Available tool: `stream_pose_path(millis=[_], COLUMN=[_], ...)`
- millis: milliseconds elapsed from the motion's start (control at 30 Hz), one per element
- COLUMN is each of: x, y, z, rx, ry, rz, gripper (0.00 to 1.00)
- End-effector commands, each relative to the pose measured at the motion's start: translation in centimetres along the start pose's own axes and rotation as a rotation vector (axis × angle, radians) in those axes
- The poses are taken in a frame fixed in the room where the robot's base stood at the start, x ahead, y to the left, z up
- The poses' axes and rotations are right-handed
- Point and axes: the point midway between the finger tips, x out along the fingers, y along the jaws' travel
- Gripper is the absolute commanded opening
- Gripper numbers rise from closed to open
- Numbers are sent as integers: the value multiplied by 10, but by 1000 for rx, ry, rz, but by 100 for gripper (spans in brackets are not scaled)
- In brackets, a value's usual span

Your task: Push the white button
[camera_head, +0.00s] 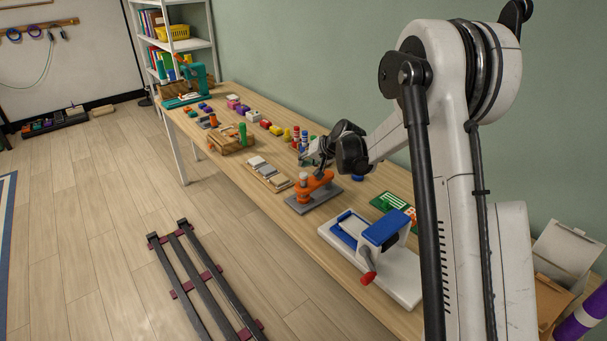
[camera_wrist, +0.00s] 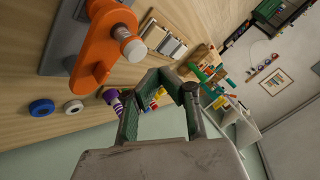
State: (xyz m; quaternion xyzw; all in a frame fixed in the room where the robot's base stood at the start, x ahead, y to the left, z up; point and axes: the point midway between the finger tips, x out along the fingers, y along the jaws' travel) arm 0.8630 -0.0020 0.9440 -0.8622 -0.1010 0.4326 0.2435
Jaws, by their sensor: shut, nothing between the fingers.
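An orange device (camera_head: 315,188) stands on a grey base plate (camera_head: 322,199) on the workbench. A white cylindrical button (camera_head: 303,178) sticks out of the orange device. In the wrist view the orange device (camera_wrist: 97,45) is at the upper left, with the white button (camera_wrist: 135,49) on its side facing the picture's middle. My gripper (camera_head: 312,160) is just above and behind the device in the head view. In the wrist view my gripper (camera_wrist: 168,78) is shut and empty, apart from the button, which lies to its upper left.
A white and blue device (camera_head: 372,245) with a red handle stands nearer on the workbench (camera_head: 280,225). A wooden tray (camera_head: 268,175) with grey pieces lies left of the orange device. A green board (camera_head: 393,207) lies to its right. Marker bottles (camera_head: 302,136) stand behind it.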

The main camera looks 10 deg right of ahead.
Motion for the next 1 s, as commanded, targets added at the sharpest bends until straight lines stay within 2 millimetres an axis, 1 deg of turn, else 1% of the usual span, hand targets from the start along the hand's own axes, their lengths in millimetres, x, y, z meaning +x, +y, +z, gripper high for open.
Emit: stream_pose_path(millis=[33, 400, 1000], x=[-4, -25, -25], y=[-3, -18, -18], z=[-3, -18, -18], rx=[0, 0, 0], ry=[0, 0, 0], rz=[0, 0, 0], gripper=[0, 0, 0])
